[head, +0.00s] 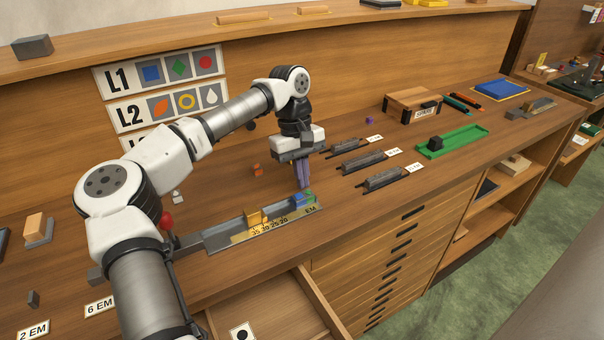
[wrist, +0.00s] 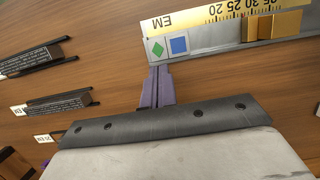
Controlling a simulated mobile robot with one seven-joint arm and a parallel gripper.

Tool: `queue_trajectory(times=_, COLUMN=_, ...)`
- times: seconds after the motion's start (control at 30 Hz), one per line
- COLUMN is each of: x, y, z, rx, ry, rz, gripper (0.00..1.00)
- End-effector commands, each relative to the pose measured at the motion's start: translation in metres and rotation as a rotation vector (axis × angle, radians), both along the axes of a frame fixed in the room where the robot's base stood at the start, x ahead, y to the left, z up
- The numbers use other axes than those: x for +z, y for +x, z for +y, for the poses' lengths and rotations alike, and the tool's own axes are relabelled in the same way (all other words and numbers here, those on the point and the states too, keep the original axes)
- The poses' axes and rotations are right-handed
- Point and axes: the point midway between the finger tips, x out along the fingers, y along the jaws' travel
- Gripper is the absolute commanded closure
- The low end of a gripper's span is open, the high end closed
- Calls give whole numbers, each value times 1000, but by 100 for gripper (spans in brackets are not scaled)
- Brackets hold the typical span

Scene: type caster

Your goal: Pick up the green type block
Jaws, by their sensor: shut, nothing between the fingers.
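The green type block (wrist: 157,48), its pale face marked with a green diamond, sits at the end of the composing stick beside a block with a blue square (wrist: 178,44). In the head view the green block (head: 309,196) shows small at the stick's right end, next to the blue block (head: 299,200). My gripper (head: 304,186) points down over this end with its purple fingers. In the wrist view the closed fingertips of my gripper (wrist: 159,69) appear just below the green block. The fingers are together and empty; whether they touch the block I cannot tell.
The metal composing stick (head: 225,237) has a yellow EM scale and a brass slide (head: 257,218). Dark holders (head: 362,161) lie to the right, with a green tray (head: 470,139) and a wooden box (head: 400,103) beyond. An open drawer (head: 285,310) juts out in front.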

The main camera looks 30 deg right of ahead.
Motion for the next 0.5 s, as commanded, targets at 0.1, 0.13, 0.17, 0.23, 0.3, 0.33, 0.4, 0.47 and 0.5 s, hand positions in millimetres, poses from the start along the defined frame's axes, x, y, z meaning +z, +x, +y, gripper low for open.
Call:
queue_trajectory(times=0.1, x=0, y=0, z=0, rx=0, ry=0, rz=0, gripper=100)
queue_trajectory(times=0.13, x=0, y=0, z=0, rx=0, ry=0, rz=0, gripper=100)
queue_trajectory(times=0.17, x=0, y=0, z=0, rx=0, ry=0, rz=0, gripper=100)
queue_trajectory(times=0.23, x=0, y=0, z=0, rx=0, ry=0, rz=0, gripper=100)
queue_trajectory(times=0.3, x=-1, y=-4, z=0, rx=-1, ry=0, rz=0, gripper=100)
queue_trajectory(times=0.33, x=-1, y=-7, z=0, rx=-1, ry=0, rz=0, gripper=100)
queue_trajectory(times=0.4, x=-3, y=-18, z=1, rx=-2, ry=0, rz=0, gripper=100)
queue_trajectory(times=0.47, x=-3, y=-31, z=2, rx=-4, ry=0, rz=-1, gripper=100)
queue_trajectory(times=0.5, x=-4, y=-40, z=3, rx=-4, ry=0, rz=-1, gripper=100)
